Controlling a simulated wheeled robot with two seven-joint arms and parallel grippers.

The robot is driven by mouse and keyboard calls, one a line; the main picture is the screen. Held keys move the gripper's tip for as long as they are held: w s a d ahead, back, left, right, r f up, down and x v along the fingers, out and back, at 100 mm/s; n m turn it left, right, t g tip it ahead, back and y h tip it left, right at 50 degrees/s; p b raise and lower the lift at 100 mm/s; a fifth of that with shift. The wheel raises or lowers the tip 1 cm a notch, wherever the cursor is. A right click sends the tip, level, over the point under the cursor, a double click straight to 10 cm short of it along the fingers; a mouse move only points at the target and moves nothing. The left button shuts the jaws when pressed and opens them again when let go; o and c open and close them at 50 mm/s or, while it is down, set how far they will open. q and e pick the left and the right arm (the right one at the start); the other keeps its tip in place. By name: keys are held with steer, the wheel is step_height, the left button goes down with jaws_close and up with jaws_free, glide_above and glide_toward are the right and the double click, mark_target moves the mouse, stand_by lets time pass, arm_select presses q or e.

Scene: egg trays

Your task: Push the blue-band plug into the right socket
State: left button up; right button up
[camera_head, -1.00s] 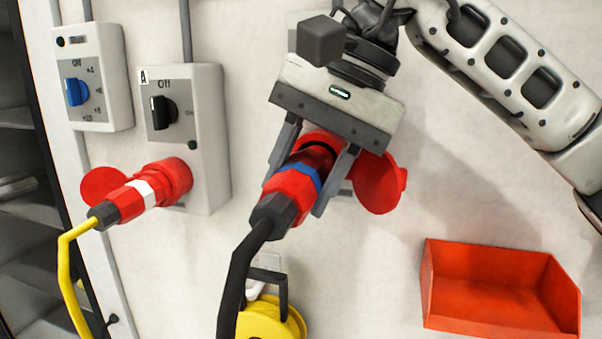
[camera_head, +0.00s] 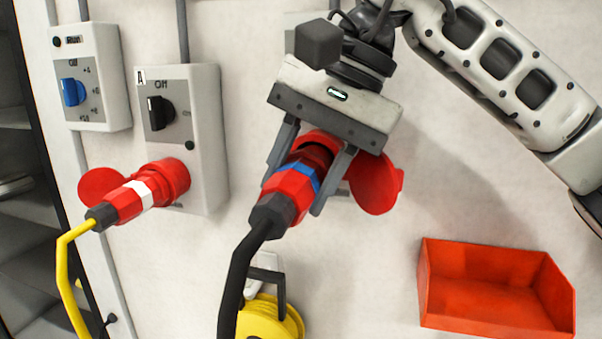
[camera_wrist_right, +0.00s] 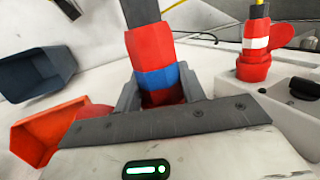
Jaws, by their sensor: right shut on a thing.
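The blue-band plug (camera_head: 283,202) is red with a blue ring and a black cable end. My right gripper (camera_head: 294,190) is shut on it, one finger on each side. The plug also shows in the right wrist view (camera_wrist_right: 151,52), between the fingers of my right gripper (camera_wrist_right: 160,92). The plug's front end is at the red right socket (camera_head: 320,141), which is mostly hidden behind my gripper. How deep the plug sits in it I cannot tell. The socket's red round lid (camera_head: 378,186) hangs open to the right. My left gripper is not in view.
A white-band plug (camera_head: 138,197) with a yellow cable is in the left socket (camera_head: 172,181), below a black switch (camera_head: 160,113). A blue switch box (camera_head: 97,75) is at far left. A red-orange bin (camera_head: 495,290) is lower right, a yellow reel (camera_head: 268,318) below.

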steer(key=shift+w+d+p, duration=0.25)
steer(key=shift+w+p, duration=0.4)
steer(key=shift+w, duration=0.15)
steer(key=shift+w+d+p, duration=0.25)
steer(key=shift+w+p, duration=0.35)
steer(key=shift+w, duration=0.2)
stand_by(1.7)
